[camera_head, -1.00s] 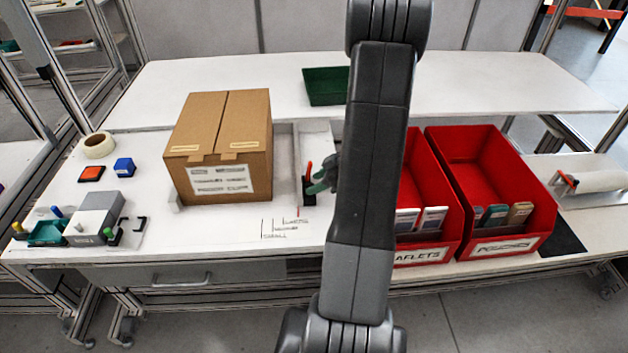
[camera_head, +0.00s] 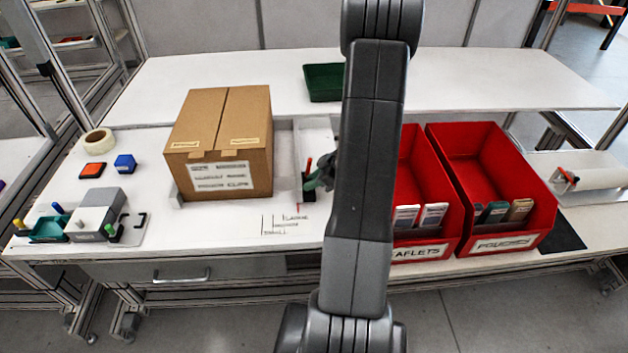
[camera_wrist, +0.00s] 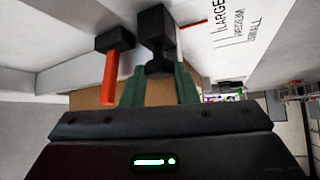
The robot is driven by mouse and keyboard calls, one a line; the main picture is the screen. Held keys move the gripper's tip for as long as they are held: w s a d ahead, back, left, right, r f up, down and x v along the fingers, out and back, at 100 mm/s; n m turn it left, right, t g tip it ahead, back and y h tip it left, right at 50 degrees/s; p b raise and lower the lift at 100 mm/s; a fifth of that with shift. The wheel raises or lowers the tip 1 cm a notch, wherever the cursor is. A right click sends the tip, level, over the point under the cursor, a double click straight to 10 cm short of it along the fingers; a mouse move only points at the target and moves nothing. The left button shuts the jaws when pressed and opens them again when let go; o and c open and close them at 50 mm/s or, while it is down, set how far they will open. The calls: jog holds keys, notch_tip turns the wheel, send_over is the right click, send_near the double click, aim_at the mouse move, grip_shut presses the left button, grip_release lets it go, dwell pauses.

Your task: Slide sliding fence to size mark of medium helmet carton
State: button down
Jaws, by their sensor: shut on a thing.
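The sliding fence (camera_head: 299,165) is a pale upright plate just right of the brown carton (camera_head: 218,145), with a gap between them. It bears a black knob and a red lever (camera_head: 308,165); the lever (camera_wrist: 109,78) and knob (camera_wrist: 157,45) also show in the wrist view. My gripper (camera_head: 318,182) has green fingertips and is shut on the knob (camera_wrist: 159,68), one finger on each side. Size marks (camera_head: 285,224) reading LARGE, MEDIUM and SMALL lie on the bench in front. A red pointer line (camera_wrist: 194,24) lies near the LARGE mark. My arm hides part of the bench right of the fence.
Two red bins (camera_head: 490,190) stand to the right, with a green tray (camera_head: 323,82) behind. Tape (camera_head: 99,141), small blocks and a grey fixture (camera_head: 95,215) sit to the left. The bench in front of the carton is mostly clear.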

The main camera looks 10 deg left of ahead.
jog(key=shift+a+f+b, duration=0.2)
jog(key=shift+a+b, duration=0.2)
jog(key=shift+b, duration=0.05)
jog(key=a+b, duration=0.1)
jog(key=s+a+b, duration=0.1)
jog(key=a+b, duration=0.3)
jog(key=shift+s, duration=0.3)
jog(key=shift+s+a+r+b, duration=0.2)
jog(key=shift+a+r+b, duration=0.05)
jog(key=shift+a+b, duration=0.3)
jog(key=c, duration=1.1)
grip_release()
jog(key=shift+c, duration=0.2)
jog(key=b+v, duration=0.1)
jog(key=v, duration=1.2)
jog(key=shift+d+r, duration=0.25)
jog(key=shift+r, duration=0.05)
